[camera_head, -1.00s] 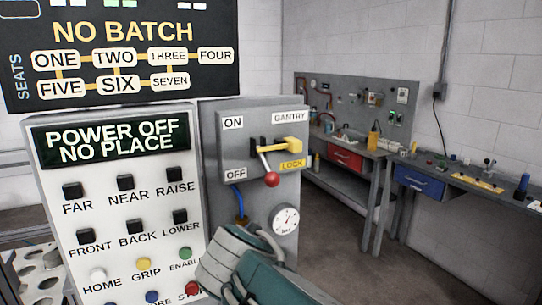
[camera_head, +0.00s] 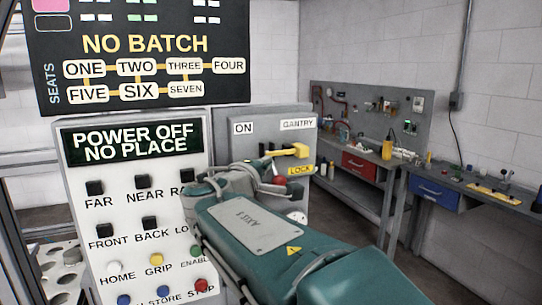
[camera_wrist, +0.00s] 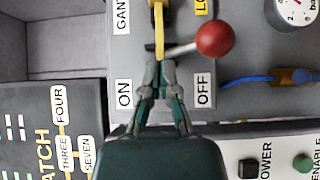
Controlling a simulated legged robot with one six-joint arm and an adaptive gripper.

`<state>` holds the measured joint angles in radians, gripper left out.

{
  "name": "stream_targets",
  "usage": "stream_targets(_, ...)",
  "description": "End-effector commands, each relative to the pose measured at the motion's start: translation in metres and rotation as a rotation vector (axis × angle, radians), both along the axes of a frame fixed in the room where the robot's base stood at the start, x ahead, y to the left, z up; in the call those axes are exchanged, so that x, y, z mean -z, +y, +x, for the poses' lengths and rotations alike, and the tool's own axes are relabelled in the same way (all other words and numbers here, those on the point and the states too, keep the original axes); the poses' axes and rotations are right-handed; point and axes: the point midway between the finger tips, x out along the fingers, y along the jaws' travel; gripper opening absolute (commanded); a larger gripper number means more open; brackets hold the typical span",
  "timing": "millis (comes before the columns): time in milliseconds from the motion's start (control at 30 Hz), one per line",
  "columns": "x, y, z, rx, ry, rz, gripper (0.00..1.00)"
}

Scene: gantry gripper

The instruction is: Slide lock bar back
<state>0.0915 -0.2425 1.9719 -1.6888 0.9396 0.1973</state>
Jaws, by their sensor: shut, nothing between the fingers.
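The yellow lock bar (camera_head: 290,151) sits on the grey GANTRY switch box (camera_head: 232,149), above the LOCK label. In the wrist view the lock bar (camera_wrist: 159,30) runs down from the top edge, crossing the lever slot beside the lever's base. The lever's red ball (camera_wrist: 213,40) points toward the LOCK and OFF side; the red ball (camera_head: 280,181) also shows behind my arm in the head view. My gripper (camera_wrist: 158,68) is shut and empty, its tips just short of the bar's end. Whether they touch it cannot be told. My arm hides the box's lower part in the head view.
The button panel (camera_head: 125,240) stands left of the box, its display reading POWER OFF NO PLACE. The NO BATCH board (camera_head: 140,75) is above. A blue cable (camera_wrist: 250,79) and a gauge (camera_wrist: 293,12) lie near the lever. Workbenches (camera_head: 345,185) stand behind, at right.

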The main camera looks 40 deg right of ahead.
Motion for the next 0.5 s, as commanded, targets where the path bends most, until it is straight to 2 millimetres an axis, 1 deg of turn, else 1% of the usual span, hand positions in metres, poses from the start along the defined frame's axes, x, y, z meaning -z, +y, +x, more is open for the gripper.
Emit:
stream_targets(33,0.000,-0.010,0.005,0.005,0.002,-0.001,0.00)
stream_targets(233,0.001,-0.042,0.025,0.004,0.001,0.000,0.00)
stream_targets(400,0.000,-0.065,0.018,0.004,0.001,0.001,0.00)
stream_targets(500,0.000,-0.074,0.016,0.002,0.000,0.000,0.00)
